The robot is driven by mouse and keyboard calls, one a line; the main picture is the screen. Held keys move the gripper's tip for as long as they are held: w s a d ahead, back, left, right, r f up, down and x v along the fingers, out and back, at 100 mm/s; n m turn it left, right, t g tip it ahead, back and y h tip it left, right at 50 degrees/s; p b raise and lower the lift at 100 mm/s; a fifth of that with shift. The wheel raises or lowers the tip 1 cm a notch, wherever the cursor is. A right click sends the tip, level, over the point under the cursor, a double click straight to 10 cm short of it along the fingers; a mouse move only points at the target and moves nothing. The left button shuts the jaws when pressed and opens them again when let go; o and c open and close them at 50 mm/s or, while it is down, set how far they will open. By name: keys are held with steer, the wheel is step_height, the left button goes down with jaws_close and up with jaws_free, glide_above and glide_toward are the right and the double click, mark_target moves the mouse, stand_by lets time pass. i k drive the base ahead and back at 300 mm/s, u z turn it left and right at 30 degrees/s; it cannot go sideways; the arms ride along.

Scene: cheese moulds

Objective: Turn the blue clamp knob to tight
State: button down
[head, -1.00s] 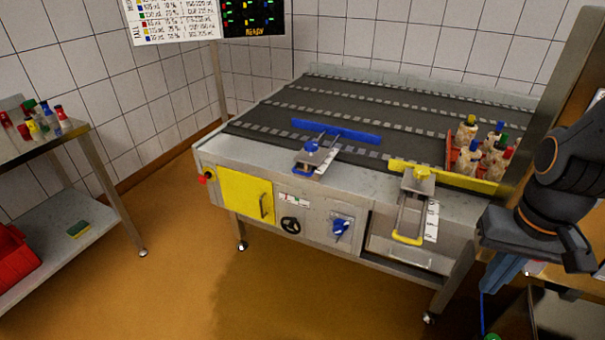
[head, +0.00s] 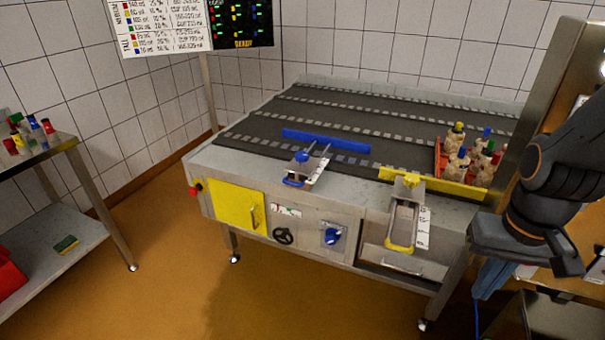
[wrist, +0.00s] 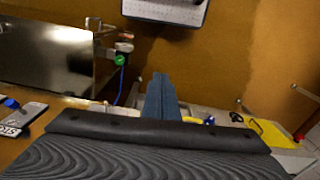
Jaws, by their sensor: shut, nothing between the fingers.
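The blue clamp knob (head: 302,156) sits on the slide bracket of the blue guide rail (head: 326,141), at the near edge of the conveyor in the head view. I cannot tell from its look whether it is tight or loose. My gripper (head: 484,290) is at the lower right of the head view, well to the right of the knob and apart from it. In the wrist view my gripper's fingers (wrist: 161,92) are together and empty, pointing over the floor.
A yellow rail (head: 440,185) has its own yellow clamp knob (head: 411,180). Another blue knob (head: 331,236) and a black handwheel (head: 284,236) are on the front panel. Open floor (head: 270,300) lies before the conveyor.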

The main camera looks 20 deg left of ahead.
mark_target(301, 157)
steer(key=k, duration=0.65)
steer(key=u, duration=0.6)
steer(key=i, duration=1.7)
steer(key=z, duration=0.6)
